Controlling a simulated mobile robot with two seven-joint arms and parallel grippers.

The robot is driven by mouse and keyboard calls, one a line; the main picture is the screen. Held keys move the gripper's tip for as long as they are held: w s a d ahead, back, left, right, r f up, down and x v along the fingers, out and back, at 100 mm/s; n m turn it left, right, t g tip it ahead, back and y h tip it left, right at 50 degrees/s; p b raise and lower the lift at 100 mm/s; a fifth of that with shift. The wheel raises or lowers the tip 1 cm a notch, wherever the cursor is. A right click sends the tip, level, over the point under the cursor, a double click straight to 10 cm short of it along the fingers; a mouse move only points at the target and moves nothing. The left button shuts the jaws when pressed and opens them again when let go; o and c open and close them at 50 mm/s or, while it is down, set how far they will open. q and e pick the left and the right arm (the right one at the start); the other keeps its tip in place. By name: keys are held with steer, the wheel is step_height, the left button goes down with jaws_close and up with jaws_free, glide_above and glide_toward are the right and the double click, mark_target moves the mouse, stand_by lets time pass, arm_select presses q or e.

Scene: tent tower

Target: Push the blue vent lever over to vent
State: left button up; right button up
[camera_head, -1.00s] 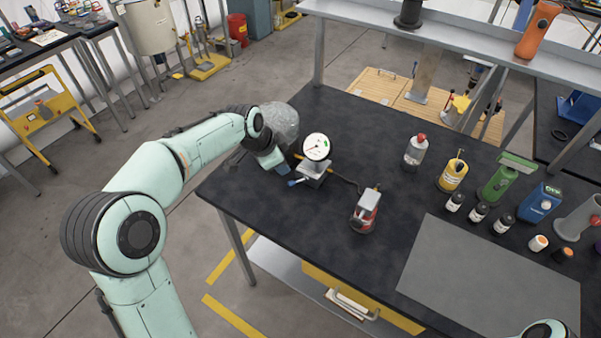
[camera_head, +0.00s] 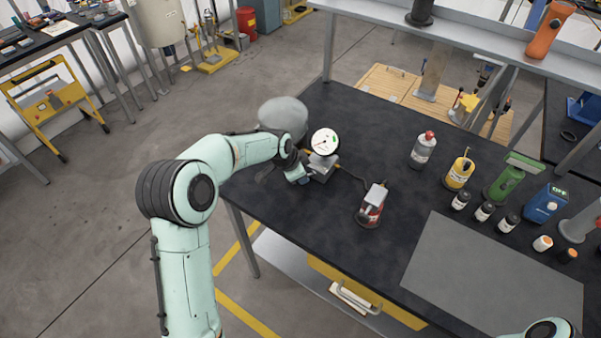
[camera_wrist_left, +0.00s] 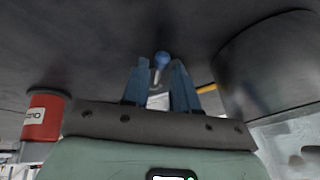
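The blue vent lever shows in the left wrist view as a round blue knob (camera_wrist_left: 162,59) on a pale stem. My left gripper (camera_wrist_left: 160,66) has its two blue fingers apart, one on each side of the stem, with the knob at the fingertips. I cannot tell whether either finger touches it. In the head view my left gripper (camera_head: 302,179) is low at the front left of the small metal valve block (camera_head: 322,165), and it largely hides the lever. A round white dial gauge (camera_head: 325,142) stands above the block. My right gripper is out of view.
A grey dome (camera_head: 283,115) stands behind my left wrist, close to it. Bottles and cans, such as a yellow can (camera_head: 459,172), line the right. The dark tabletop (camera_head: 330,225) is clear in front.

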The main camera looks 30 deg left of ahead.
arm_select(q)
jaws_close()
